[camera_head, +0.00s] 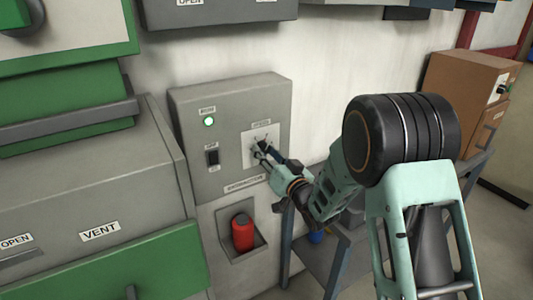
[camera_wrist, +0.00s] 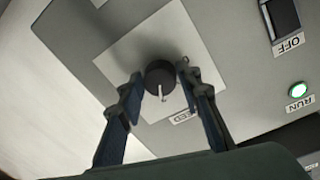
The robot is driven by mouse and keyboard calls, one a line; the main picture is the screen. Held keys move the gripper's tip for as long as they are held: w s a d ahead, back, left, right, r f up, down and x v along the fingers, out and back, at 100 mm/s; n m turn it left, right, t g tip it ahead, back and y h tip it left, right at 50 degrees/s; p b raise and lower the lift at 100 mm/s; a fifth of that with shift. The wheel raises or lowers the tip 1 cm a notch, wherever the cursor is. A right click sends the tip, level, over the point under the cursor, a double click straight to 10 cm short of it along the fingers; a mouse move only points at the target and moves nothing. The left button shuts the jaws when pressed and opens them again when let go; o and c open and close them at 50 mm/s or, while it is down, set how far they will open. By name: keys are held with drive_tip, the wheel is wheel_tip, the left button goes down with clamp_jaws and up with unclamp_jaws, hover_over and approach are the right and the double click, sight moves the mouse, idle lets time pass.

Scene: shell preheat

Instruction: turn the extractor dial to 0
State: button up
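The extractor dial (camera_wrist: 159,74) is a round black knob on a pale square plate (camera_wrist: 120,45). Its light pointer mark (camera_wrist: 162,93) faces down in the wrist view, roughly toward the speed label (camera_wrist: 187,116), which appears upside down there. My gripper (camera_wrist: 159,80) has one finger on each side of the dial. A thin gap seems to show at the left finger; contact on the right is unclear. In the head view my gripper (camera_head: 260,152) is at the plate on the grey extractor box (camera_head: 228,97) and partly covers the dial. Scale numbers are not readable.
A lit green run lamp (camera_head: 208,121) and a black off switch (camera_head: 213,157) sit left of the dial. A red cylinder (camera_head: 242,232) stands in a recess below. A green and grey cabinet (camera_head: 90,190) is at left. A blue-grey stand (camera_head: 340,262) is under my arm.

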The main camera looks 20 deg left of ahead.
drive_tip(key=c, duration=0.6)
drive_tip(key=shift+c, duration=0.2)
